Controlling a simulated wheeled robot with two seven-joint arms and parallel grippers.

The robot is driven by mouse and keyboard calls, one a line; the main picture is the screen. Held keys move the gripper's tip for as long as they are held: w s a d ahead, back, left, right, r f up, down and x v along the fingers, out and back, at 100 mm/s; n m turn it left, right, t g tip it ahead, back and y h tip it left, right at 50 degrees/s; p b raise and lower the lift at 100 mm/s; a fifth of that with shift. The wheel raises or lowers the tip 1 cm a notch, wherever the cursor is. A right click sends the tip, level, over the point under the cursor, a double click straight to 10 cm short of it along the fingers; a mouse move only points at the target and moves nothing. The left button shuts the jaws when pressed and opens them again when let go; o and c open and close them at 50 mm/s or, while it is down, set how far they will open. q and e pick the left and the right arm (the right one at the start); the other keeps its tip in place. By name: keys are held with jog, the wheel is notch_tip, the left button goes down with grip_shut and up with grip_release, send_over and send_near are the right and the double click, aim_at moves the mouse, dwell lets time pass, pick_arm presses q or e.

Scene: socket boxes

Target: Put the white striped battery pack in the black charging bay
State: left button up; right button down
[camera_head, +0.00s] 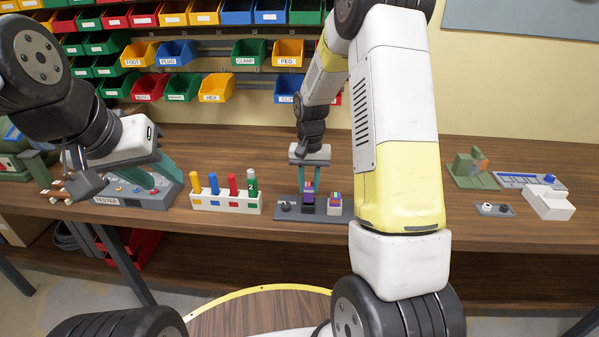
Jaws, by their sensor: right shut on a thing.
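My right gripper (309,188) reaches down over a dark grey base plate (290,212) on the bench, its two teal fingers shut on a small purple striped pack (308,187). The pack is upright, directly above or in the black bay (308,201); I cannot tell how deep it sits. Just right of it stands a pale block with a multicoloured striped top (334,203). Whether the held pack has white on it is too small to tell.
A white rack (225,203) with several coloured cylinders stands left of the plate. The tester (148,201) is farther left. Green and grey fixtures (472,176) and a white block (550,203) lie at the right. Coloured bins (284,52) hang behind. My right forearm hides bench right of the plate.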

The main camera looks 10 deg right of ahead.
aim_at(309, 193)
jog(key=shift+f, duration=0.5)
jog(key=shift+f, duration=0.1)
jog(key=shift+f, duration=0.15)
jog(key=shift+f, duration=0.1)
dwell(0.3)
jog(key=shift+f, duration=0.7)
jog(key=c, duration=1.1)
grip_release()
jog(key=shift+o, duration=0.2)
jog(key=shift+r, duration=0.1)
notch_tip(309, 193, up, 7)
jog(key=shift+r, duration=0.3)
